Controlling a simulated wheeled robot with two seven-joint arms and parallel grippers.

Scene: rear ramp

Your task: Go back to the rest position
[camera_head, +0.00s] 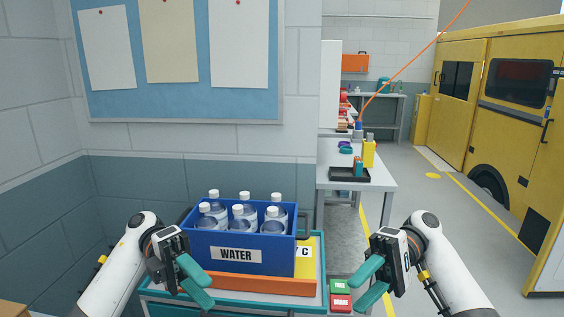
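My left gripper (196,282) is at the lower left, in front of the left end of a blue crate labelled WATER (270,254). Its two teal fingers are apart, with nothing seen between them. My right gripper (370,283) is at the lower right, to the right of the crate and apart from it. Its teal fingers are also spread and empty. The crate holds several clear bottles with white caps (238,210) and stands upright on an orange and yellow surface on a teal-edged cart (314,303).
A green button (340,286) and a red button (340,303) sit right of the cart. A grey workbench (375,180) with a black tray (349,174) stands behind. A yellow vehicle (520,130) is at the right. The floor between bench and vehicle is clear.

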